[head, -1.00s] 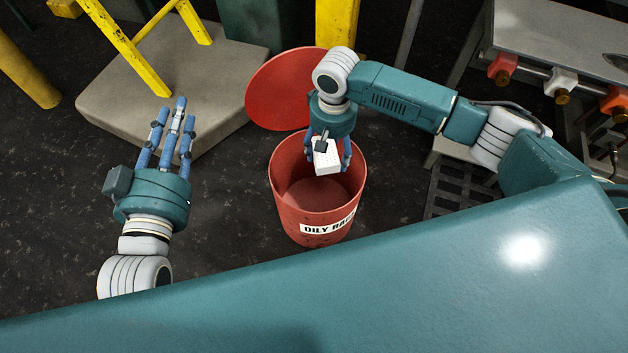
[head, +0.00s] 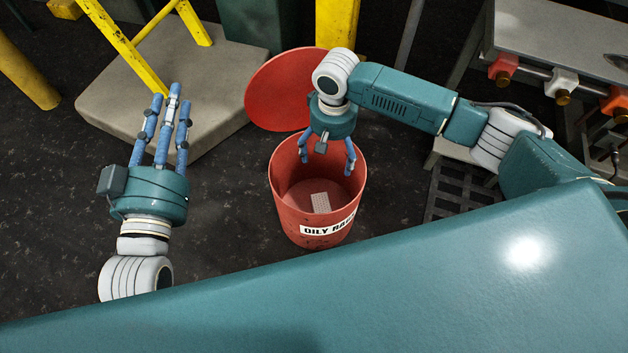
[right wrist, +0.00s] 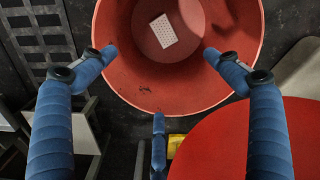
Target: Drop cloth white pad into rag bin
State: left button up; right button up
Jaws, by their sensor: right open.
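The white pad (head: 321,203) lies inside the red rag bin (head: 288,217), low down near its bottom. It also shows in the right wrist view (right wrist: 164,30), through the mouth of the bin (right wrist: 125,75). The bin's label reads as "OILY RAGS", partly cut off. My right gripper (head: 326,170) is over the bin's mouth with its fingers spread, empty and apart from the pad. In the right wrist view its fingers (right wrist: 160,60) are wide apart. My left gripper (head: 168,98) is away to the left, its blue fingers extended and holding nothing.
The round red lid (head: 285,90) stands open behind the bin. A grey platform (head: 180,75) with yellow rails is at the back left. A bench (head: 570,35) with red and white fittings is at the right. Dark floor left of the bin is clear.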

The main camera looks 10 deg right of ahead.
notch_tip(320, 180, up, 12)
dwell(0.6)
